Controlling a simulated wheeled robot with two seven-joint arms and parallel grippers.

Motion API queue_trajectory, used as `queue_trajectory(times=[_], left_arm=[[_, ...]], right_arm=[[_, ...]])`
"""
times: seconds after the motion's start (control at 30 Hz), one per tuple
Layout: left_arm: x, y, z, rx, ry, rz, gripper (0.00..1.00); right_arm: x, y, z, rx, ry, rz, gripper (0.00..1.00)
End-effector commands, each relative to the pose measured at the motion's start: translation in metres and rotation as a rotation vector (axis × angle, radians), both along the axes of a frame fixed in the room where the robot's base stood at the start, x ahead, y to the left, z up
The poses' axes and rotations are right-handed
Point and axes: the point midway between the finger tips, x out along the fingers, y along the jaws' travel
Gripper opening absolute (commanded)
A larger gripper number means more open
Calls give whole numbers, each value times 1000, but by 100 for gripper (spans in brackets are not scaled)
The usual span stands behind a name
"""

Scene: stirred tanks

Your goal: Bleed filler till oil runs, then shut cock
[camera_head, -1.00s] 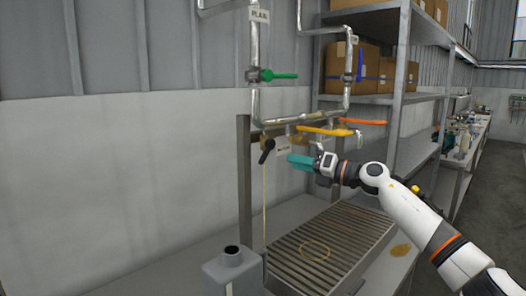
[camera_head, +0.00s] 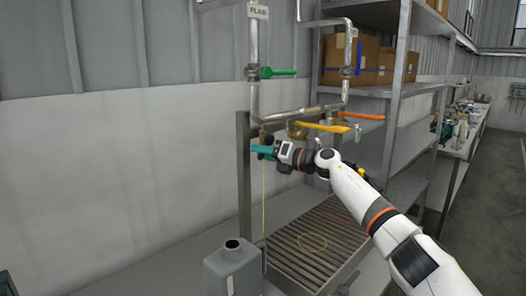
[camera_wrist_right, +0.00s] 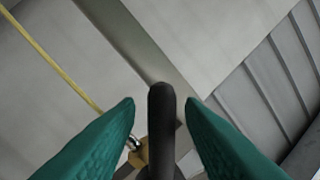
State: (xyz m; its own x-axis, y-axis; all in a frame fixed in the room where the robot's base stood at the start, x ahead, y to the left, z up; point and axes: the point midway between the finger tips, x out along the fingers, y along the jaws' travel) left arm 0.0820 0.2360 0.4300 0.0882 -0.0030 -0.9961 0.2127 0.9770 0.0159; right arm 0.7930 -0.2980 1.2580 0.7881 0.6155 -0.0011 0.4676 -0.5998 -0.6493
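In the wrist view the black lever (camera_wrist_right: 162,115) of a small brass cock (camera_wrist_right: 141,153) stands between my right gripper's teal fingers (camera_wrist_right: 158,108), with gaps on both sides. In the head view my right gripper (camera_head: 262,150) is at the pipework, hiding the lever. A thin yellow line (camera_head: 263,200) hangs below it; it also shows in the wrist view (camera_wrist_right: 55,66). I cannot tell whether it is running oil or a cord. A grey open-necked can (camera_head: 232,270) stands below. A dark teal piece at the lower left corner may be my left gripper (camera_head: 6,284).
The pipes carry a green handle (camera_head: 280,72), a yellow handle (camera_head: 322,127) and an orange handle (camera_head: 360,116). A slatted drain tray (camera_head: 335,225) with a yellowish ring on it lies right of the can. Shelving with boxes (camera_head: 372,62) stands behind right.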

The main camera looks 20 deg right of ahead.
Motion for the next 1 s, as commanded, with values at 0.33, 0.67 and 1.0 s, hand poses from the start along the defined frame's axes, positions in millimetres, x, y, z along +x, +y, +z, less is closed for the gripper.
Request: queue_trajectory(times=[0.33, 0.67, 1.0], left_arm=[[2, -1, 0, -1, -4, 0, 36], [3, -1, 1, -1, -4, 0, 36], [3, -1, 14, -2, -5, 0, 36]], right_arm=[[1, 1, 0, 0, -1, 1, 25], [1, 1, 0, 2, 0, 0, 0], [-1, 4, 6, 107, 46, 1, 0]])
